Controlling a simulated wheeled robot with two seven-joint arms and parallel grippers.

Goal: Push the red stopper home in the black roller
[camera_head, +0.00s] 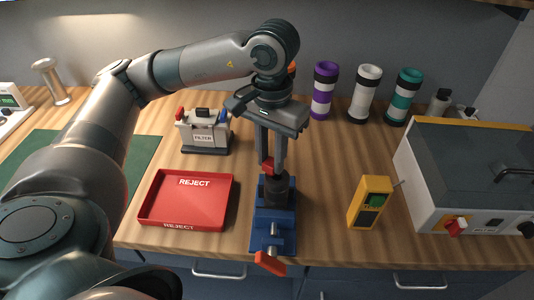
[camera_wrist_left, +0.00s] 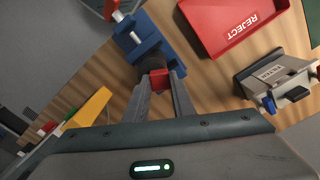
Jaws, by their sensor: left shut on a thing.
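The black roller (camera_head: 277,192) stands upright in a blue vise (camera_head: 272,220) with an orange handle. It also shows, partly hidden, in the left wrist view (camera_wrist_left: 151,62). My left gripper (camera_head: 270,165) points down over the roller and is shut on the red stopper (camera_head: 267,166). In the left wrist view the stopper (camera_wrist_left: 159,79) sits between the fingertips, right at the roller's upper end. I cannot tell how far, if at all, it is inside the roller. My right gripper is not in view.
A red reject tray (camera_head: 153,216) lies left of the vise, with a filter box (camera_head: 204,136) behind it. A yellow meter (camera_head: 369,203) stands at right, near a grey-lidded machine (camera_head: 465,170). Several banded tubes (camera_head: 365,92) stand at the back. Wood between vise and meter is clear.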

